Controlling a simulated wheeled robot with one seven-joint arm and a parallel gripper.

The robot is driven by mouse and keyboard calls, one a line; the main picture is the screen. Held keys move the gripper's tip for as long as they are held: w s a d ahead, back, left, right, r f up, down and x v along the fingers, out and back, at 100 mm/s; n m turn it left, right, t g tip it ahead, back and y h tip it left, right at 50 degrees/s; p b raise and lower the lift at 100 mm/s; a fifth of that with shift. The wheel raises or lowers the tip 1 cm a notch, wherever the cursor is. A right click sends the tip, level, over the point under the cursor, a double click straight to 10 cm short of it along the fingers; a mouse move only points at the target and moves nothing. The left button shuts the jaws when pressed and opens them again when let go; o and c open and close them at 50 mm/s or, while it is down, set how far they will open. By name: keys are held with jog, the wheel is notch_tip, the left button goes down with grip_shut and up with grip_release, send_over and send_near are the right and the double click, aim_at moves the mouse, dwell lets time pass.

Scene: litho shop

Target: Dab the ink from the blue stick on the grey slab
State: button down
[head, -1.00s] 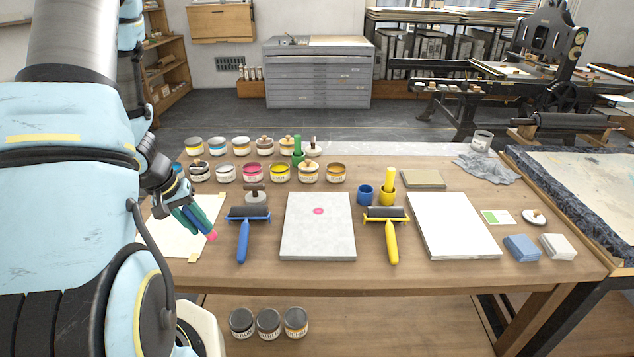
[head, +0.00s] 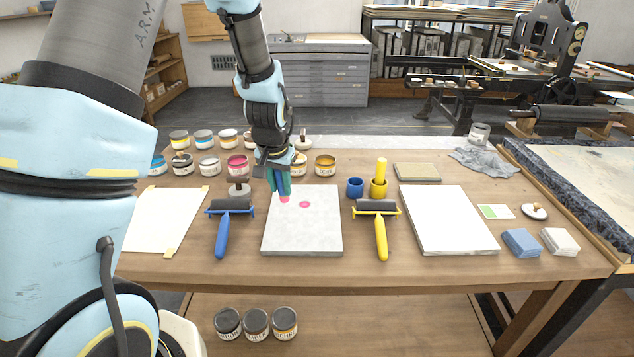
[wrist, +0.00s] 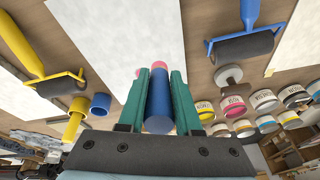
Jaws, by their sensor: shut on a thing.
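My gripper (head: 279,184) is shut on the blue stick (wrist: 159,102), which shows between the two green fingers in the wrist view. The stick's tip is pink with ink and points down. In the head view the pink tip (head: 284,198) is over the upper left part of the grey slab (head: 303,235); I cannot tell whether it touches. A pink ink spot (head: 304,204) lies on the slab, a little right of the tip. The slab also shows in the wrist view (wrist: 121,50).
A blue-handled roller (head: 222,235) lies left of the slab and a yellow-handled roller (head: 381,237) right of it. A blue cup (head: 355,188) and a yellow cup (head: 378,189) stand behind the yellow roller. Several ink tins (head: 237,165) line the back. A white slab (head: 447,222) lies further right.

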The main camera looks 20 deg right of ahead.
jog(key=s+d+r+m+b, duration=0.1)
jog(key=s+d+m, duration=0.1)
jog(key=d, duration=0.7)
jog(key=shift+t, duration=0.3)
jog(key=shift+s+f+b, duration=0.15)
jog(key=shift+f+b, duration=1.85)
jog(key=shift+f, duration=0.75)
jog(key=shift+a+f+b, duration=0.1)
jog(key=shift+f+b, duration=0.4)
jog(key=shift+f, duration=0.15)
jog(key=shift+r, duration=0.1)
notch_tip(320, 180, up, 7)
jog(key=p, duration=0.5)
